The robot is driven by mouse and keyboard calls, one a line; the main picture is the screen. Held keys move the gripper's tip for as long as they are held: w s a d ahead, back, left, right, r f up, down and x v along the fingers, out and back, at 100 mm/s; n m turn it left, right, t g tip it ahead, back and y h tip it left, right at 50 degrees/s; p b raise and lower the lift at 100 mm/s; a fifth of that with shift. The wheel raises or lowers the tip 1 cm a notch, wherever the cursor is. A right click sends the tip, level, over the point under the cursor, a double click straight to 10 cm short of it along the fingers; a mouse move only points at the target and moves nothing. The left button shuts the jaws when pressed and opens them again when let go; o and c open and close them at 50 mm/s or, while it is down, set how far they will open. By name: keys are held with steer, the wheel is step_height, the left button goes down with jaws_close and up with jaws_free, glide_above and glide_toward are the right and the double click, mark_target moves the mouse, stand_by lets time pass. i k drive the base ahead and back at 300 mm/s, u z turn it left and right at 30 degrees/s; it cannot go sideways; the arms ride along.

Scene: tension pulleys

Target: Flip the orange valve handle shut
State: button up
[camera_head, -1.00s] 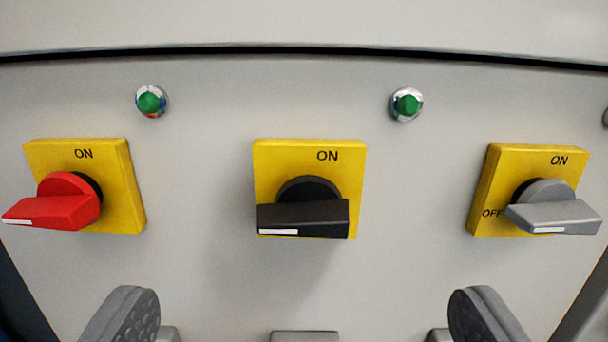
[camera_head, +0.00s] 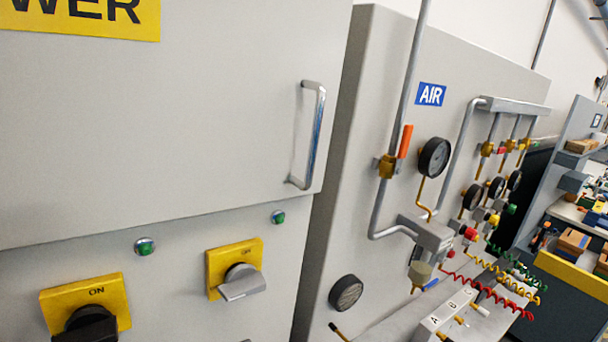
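The orange valve handle (camera_head: 405,141) stands upright on a brass valve body (camera_head: 387,167) on a grey vertical pipe, under the blue AIR sign (camera_head: 431,94). The handle runs roughly along the pipe. It is right of centre in the picture, some distance off, and nothing touches it. My gripper does not show in this view, so its opening cannot be seen.
A round black gauge (camera_head: 434,157) sits close right of the handle. Left stands a power cabinet with a bar handle (camera_head: 315,136), a grey switch (camera_head: 242,282) and a black switch (camera_head: 86,326). Coiled red hose (camera_head: 490,290) hangs lower right.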

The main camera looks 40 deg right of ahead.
mark_target(408, 132)
steer(key=u, duration=1.55)
steer(key=k, duration=1.3)
steer(key=z, duration=1.5)
steer(key=i, duration=0.65)
steer(key=z, duration=0.2)
